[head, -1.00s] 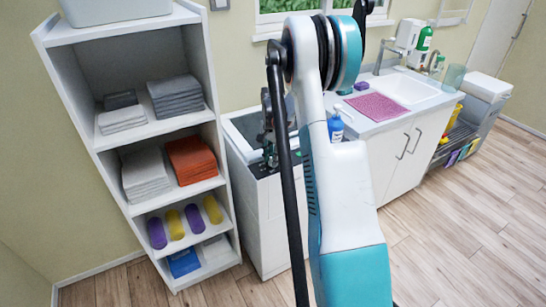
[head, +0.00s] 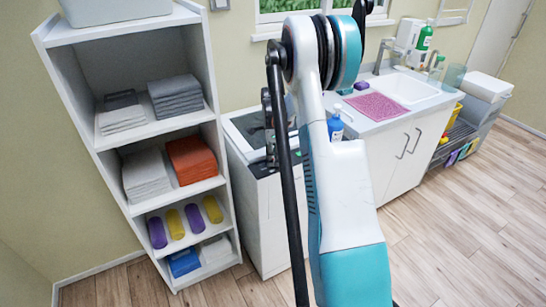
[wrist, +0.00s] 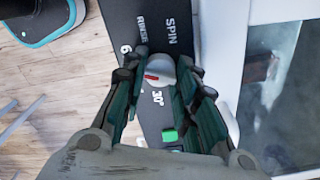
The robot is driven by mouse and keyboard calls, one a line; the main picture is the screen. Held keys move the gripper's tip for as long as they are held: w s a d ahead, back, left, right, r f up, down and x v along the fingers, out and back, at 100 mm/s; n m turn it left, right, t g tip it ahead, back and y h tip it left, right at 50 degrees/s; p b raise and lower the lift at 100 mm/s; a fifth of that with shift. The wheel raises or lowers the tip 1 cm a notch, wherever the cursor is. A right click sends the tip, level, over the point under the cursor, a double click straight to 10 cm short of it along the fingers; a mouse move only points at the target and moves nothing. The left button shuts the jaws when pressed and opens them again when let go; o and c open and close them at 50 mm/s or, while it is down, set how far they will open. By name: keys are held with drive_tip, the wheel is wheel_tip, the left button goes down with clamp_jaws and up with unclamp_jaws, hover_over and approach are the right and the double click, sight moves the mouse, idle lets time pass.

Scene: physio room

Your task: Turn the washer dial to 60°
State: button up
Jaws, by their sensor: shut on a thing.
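The washer (head: 272,232) stands right of the shelf, partly hidden by my arm. In the wrist view its black control panel (wrist: 118,18) carries SPIN, RINSE, a partly hidden label starting with 6, and 30°. The pale round dial (wrist: 158,66) has a red mark on it. The mark points left in the picture, between the part-hidden 6 label and 30°. My gripper (wrist: 166,72) is shut on the dial, one finger on each side. In the head view the gripper is mostly behind my arm.
The washer's glass lid (wrist: 272,75) lies right of the panel. A green button (wrist: 169,135) sits below the dial, between my fingers. A shelf (head: 105,150) with towels stands left of the washer. A blue bottle (head: 335,126) and a sink counter (head: 375,120) stand to the right.

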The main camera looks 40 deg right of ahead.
idle(0.3)
drive_tip(key=o, duration=1.1)
